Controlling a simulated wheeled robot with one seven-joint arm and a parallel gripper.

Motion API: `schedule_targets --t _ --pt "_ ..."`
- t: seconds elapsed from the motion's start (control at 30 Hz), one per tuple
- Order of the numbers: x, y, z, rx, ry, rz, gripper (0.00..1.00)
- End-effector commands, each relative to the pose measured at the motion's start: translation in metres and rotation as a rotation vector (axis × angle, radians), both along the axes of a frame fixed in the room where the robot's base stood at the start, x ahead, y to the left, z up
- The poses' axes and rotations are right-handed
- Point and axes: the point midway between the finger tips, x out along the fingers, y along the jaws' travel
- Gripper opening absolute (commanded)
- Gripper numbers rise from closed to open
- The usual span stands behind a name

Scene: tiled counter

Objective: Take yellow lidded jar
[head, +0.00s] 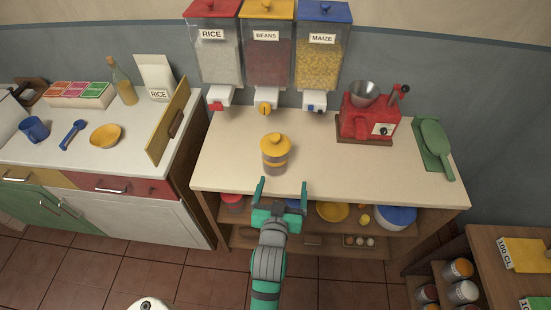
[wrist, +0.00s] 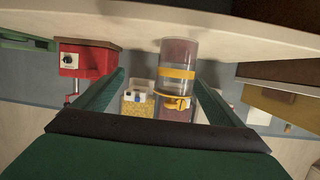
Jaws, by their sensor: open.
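The yellow lidded jar (head: 275,157) stands upright on the counter near its front edge. It has a yellow knobbed lid and a clear body with brownish contents low down. My gripper (head: 282,185) is open and empty at the counter's front edge, just in front of the jar and slightly to its right. In the wrist view, which looks upside down, the jar (wrist: 178,50) shows beyond my open fingers (wrist: 159,77), closer to the right-hand finger. Nothing is between the fingers.
Rice, beans (head: 266,60) and maize dispensers hang behind the jar. A raised wooden panel (head: 168,122) stands at left. The counter beside the jar is clear.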

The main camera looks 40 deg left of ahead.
Motion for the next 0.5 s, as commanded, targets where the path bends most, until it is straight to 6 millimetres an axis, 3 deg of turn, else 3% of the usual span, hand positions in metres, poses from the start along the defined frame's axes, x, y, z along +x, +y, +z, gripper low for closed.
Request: schedule_targets --t 0.1,0.2,0.5 --pt "0.01 0.027 0.018 -0.006 -0.005 0.036 0.9" --pt "0.013 0.038 0.025 -0.011 -0.002 0.049 0.9" --pt "0.04 0.06 0.02 -0.014 0.001 0.057 0.9"
